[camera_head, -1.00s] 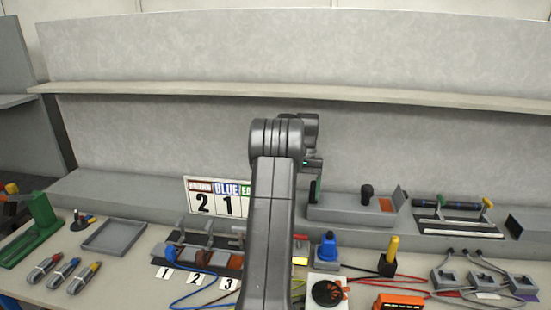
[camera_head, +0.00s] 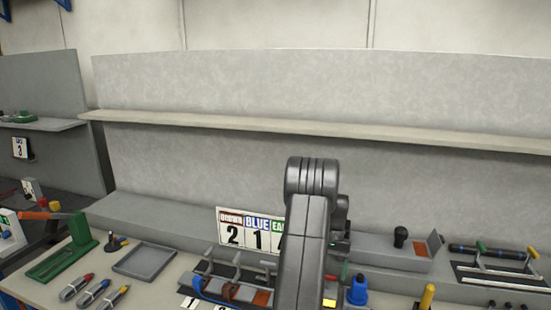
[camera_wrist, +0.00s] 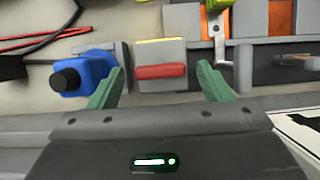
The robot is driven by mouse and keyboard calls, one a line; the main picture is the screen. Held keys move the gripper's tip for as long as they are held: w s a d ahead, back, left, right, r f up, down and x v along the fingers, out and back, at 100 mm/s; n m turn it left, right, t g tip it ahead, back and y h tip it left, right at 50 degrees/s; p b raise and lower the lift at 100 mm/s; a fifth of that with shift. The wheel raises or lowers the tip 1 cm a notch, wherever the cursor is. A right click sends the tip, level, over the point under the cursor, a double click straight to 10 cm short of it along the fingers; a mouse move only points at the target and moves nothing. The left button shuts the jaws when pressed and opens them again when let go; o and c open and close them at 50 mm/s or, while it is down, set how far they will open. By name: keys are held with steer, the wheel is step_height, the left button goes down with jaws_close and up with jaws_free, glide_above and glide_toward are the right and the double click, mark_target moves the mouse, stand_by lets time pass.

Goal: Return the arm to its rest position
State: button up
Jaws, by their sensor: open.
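My arm rises in front of the bench in the head view and hides part of it. My gripper shows in the wrist view (camera_wrist: 160,85), with two green fingers spread apart and nothing held between them. Beyond the gap between the fingers is a red-handled grey block (camera_wrist: 162,72). A blue plug-like part with a black knob (camera_wrist: 85,73) lies left of the left finger. I cannot tell from the wrist view how far these are from the fingers. In the head view the gripper is mostly hidden behind my arm.
The blue part (camera_head: 357,291) and a yellow-topped post (camera_head: 427,294) are to the right. A shelf (camera_head: 300,122) runs along the back wall.

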steer(key=b+v, duration=0.1)
steer(key=v, duration=1.3)
steer(key=p+x, duration=0.1)
steer(key=x, duration=1.3)
steer(key=n+h, duration=0.1)
steer(key=n, duration=0.3)
steer(key=shift+a+n+h, duration=0.2)
steer(key=shift+n+h, duration=0.1)
steer(key=shift+h, duration=0.1)
steer(key=n, duration=0.2)
steer(key=n+h+b, duration=0.1)
steer(key=n, duration=0.1)
steer(key=shift+a+h, duration=0.2)
steer(key=shift+h, duration=0.1)
steer(key=n+t+h+b, duration=0.1)
steer(key=n, duration=0.2)
steer(key=n+t+h+b, duration=0.1)
steer(key=n, duration=0.2)
steer(key=shift+s+a+n, duration=0.15)
steer(key=shift+s+n, duration=0.05)
steer(key=shift+n, duration=0.1)
steer(key=shift+s+n+t+b, duration=0.1)
steer(key=shift+n+t+b, duration=0.55)
steer(key=shift+n, duration=0.65)
steer(key=shift+a+r, duration=0.1)
steer(key=shift+r, duration=0.05)
